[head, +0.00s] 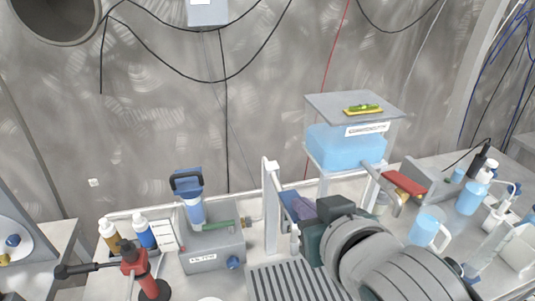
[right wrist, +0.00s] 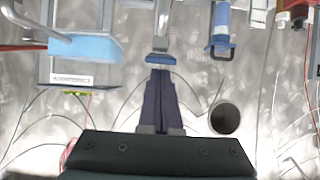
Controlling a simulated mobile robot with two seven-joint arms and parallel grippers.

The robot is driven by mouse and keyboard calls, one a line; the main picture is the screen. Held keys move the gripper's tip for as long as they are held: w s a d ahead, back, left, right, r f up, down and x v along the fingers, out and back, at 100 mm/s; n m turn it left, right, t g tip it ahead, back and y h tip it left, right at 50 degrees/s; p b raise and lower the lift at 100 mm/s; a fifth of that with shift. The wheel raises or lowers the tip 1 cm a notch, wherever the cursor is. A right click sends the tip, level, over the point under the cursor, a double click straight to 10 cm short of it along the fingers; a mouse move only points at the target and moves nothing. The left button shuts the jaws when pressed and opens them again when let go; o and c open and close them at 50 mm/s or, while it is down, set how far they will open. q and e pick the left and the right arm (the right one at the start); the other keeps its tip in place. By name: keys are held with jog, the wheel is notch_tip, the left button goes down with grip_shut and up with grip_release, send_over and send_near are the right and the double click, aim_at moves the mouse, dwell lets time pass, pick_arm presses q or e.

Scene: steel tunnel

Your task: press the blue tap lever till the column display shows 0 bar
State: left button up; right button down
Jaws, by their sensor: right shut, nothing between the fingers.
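A pale upright column (head: 271,215) with a white top stands in the middle of the bench. The blue tap lever (head: 287,199) shows beside it, partly hidden by my right gripper (head: 294,203). In the right wrist view, the blue lever (right wrist: 157,59) lies just beyond the tips of my dark purple fingers (right wrist: 158,70). The fingers are shut with nothing between them. They look very close to the lever; I cannot tell whether they touch it. No readable pressure figure shows on the column. My left gripper is in neither view.
A slotted drip tray (head: 285,283) lies below the column. A grey unit with a blue-topped filter (head: 190,200) stands left. A blue tank (head: 345,146) stands behind right, a jug (head: 425,228) farther right. A red tool (head: 139,268) stands at front left.

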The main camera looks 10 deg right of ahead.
jog(key=shift+f, duration=0.1)
jog(key=shift+s+f+b, duration=0.3)
jog(key=shift+f, duration=0.3)
jog(key=shift+s+f+b, duration=0.25)
jog(key=shift+f+b, duration=0.05)
jog(key=shift+f, duration=0.3)
